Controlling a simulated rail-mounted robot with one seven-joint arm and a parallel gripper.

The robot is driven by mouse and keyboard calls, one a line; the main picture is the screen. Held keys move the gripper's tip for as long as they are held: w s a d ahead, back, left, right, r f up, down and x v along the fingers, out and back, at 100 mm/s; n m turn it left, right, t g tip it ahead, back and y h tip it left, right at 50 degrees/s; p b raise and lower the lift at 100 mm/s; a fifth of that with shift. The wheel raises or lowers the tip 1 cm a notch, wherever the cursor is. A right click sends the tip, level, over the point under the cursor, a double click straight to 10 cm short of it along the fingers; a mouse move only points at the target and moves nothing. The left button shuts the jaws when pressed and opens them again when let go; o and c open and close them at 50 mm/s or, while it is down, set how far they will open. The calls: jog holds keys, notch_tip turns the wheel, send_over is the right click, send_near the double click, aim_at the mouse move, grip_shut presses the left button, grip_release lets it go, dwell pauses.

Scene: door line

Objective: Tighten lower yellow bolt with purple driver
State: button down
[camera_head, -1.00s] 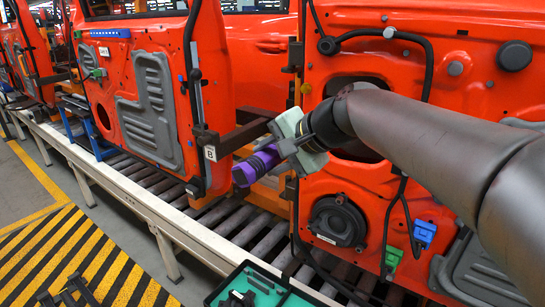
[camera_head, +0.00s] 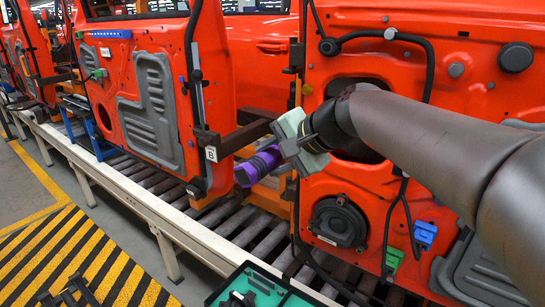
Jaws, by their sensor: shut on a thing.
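My gripper (camera_head: 291,146), with pale grey-green fingers, is shut on the purple driver (camera_head: 258,166) in the head view. The driver is held tilted, its purple end pointing down and left, in the gap between two orange-red doors. A yellow bolt (camera_head: 306,89) shows above the gripper, at the left edge of the right door (camera_head: 400,75). I cannot make out a lower yellow bolt; the gripper and driver cover part of that edge. Whether the driver touches a bolt cannot be told.
The left door (camera_head: 150,55) stands close by, with a dark bar marked B (camera_head: 211,153) reaching toward the right door. A roller conveyor (camera_head: 240,220) runs beneath. A green-lined tool tray (camera_head: 262,284) sits at the bottom. Striped floor (camera_head: 70,255) lies at left.

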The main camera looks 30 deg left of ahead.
jog(key=shift+w+d+r, duration=0.1)
jog(key=shift+w+r, duration=0.05)
jog(key=shift+w, duration=0.8)
dwell(1.3)
